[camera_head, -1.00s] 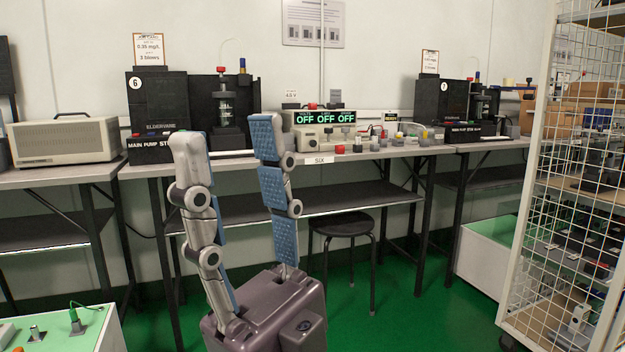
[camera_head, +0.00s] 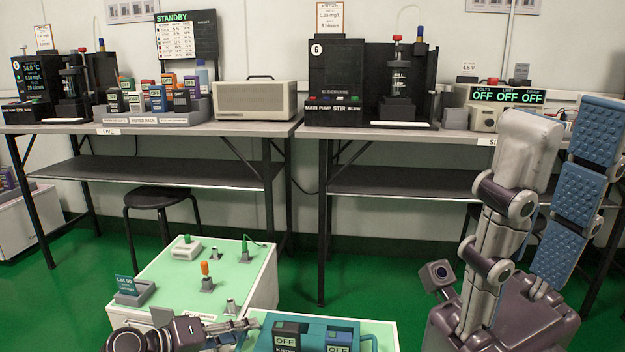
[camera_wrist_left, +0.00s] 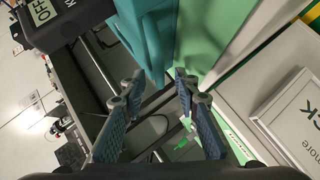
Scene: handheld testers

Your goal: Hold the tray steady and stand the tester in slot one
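A teal tray (camera_head: 262,342) sits at the bottom of the head view on a pale green-topped surface. It holds a dark grey tester (camera_head: 287,328) and a blue tester (camera_head: 338,334), both with OFF displays. My left gripper (camera_head: 240,332) is just left of the tray. In the left wrist view, its fingers (camera_wrist_left: 160,80) are spread and empty, close to the teal tray wall (camera_wrist_left: 145,35); I cannot tell whether they touch it. My right gripper (camera_head: 568,125) is raised at the right, fingers upward, open and empty. Slot one cannot be identified.
A green-topped cabinet (camera_head: 165,262) carries small fixtures, an orange-handled piece (camera_head: 205,270) and a grey holder with a teal card (camera_head: 133,290). On the back bench, a grey rack (camera_head: 170,117) holds several testers. A stool (camera_head: 160,198) stands before it.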

